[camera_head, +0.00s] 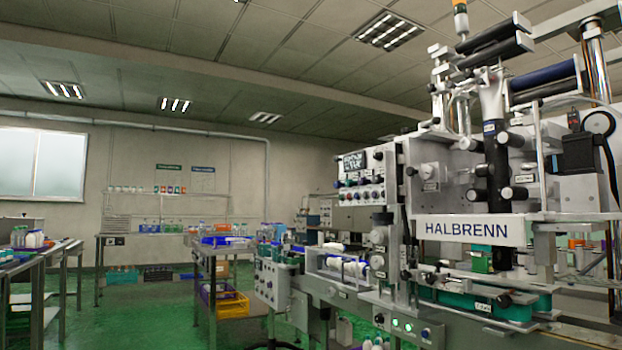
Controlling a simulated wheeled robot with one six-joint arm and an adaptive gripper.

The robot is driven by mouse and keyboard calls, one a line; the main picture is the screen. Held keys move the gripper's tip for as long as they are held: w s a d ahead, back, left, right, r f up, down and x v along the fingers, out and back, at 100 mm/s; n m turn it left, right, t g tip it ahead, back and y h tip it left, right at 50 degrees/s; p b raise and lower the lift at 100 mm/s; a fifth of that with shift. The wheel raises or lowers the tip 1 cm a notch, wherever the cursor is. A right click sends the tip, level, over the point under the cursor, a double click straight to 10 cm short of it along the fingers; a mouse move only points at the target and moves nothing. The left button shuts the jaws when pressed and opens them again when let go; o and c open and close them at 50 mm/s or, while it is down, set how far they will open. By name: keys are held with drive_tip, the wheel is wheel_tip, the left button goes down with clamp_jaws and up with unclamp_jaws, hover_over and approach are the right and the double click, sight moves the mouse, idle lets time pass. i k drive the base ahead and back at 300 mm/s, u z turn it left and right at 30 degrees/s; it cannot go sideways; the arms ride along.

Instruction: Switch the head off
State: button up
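The sleeve applicator machine (473,230), marked HALBRENN, fills the right side of the head camera view. Its upper section carries dark rollers and a black vertical column (499,170). A control panel (362,193) with a dark display and several coloured knobs or buttons sits on its left side. A lower panel (408,329) at the front has green lit buttons and dark knobs. A grey side panel (271,283) with knobs stands further left. I cannot tell which control belongs to the head. My gripper is not in view.
A conveyor (335,290) with white bottles runs into the machine from the left. A cart (228,306) with yellow and blue trays stands left of it. Tables with bottles line the far left and back wall. Green floor (130,320) is open between them.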

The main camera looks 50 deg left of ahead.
sight(379, 156)
drive_tip(key=u, duration=1.5)
